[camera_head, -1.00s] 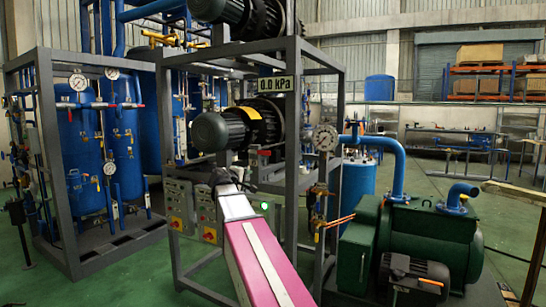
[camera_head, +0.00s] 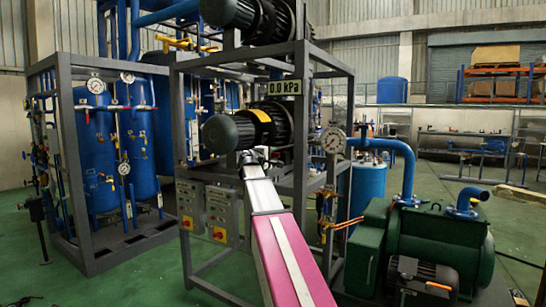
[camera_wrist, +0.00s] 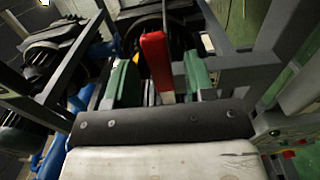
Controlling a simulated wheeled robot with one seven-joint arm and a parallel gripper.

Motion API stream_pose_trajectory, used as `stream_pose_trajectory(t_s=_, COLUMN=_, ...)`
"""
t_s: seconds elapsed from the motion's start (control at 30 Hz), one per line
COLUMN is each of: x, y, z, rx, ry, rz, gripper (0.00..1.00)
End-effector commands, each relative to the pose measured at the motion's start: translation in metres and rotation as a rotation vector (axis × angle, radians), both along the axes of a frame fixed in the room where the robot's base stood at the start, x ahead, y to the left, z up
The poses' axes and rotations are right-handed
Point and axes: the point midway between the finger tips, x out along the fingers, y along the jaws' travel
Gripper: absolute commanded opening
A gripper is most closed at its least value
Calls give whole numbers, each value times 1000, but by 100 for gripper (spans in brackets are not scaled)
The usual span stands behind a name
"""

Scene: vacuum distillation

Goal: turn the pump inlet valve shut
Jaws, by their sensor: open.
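In the wrist view a red lever handle (camera_wrist: 155,55) stands up between the two green-padded fingers of my gripper (camera_wrist: 159,78). The fingers are apart, and I see a gap beside the handle on the right; contact on the left is unclear. I cannot tell for sure that this handle is the pump inlet valve's; its valve body is hidden. In the head view my gripper (camera_head: 247,158) is small and dark, just below the black-finned motor (camera_head: 262,124) in the grey frame. My pale and pink arm hides what lies behind it, and no red handle is distinct there.
Grey frame posts (camera_head: 300,130) stand close to my arm. Control boxes (camera_head: 222,217) hang at its left. A dial gauge (camera_head: 333,140), orange handles (camera_head: 348,223) and a green pump (camera_head: 430,245) are at right. Open green floor (camera_head: 140,270) lies at lower left.

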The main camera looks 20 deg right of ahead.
Motion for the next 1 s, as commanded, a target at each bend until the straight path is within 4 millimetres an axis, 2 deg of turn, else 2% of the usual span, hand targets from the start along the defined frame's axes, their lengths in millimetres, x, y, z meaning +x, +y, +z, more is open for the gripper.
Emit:
stream_pose_trajectory(t_s=0.2, x=11, y=-13, z=0, rx=0, ry=0, rz=0, gripper=49)
stream_pose_trajectory(t_s=0.5, x=11, y=-14, z=0, rx=0, ry=0, rz=0, gripper=49)
stream_pose_trajectory(t_s=0.53, x=11, y=-14, z=0, rx=0, ry=0, rz=0, gripper=42)
stream_pose_trajectory(t_s=0.67, x=11, y=-14, z=0, rx=1, ry=1, rz=0, gripper=0)
stream_pose_trajectory(t_s=1.0, x=11, y=-14, z=2, rx=-16, ry=20, rz=0, gripper=0)
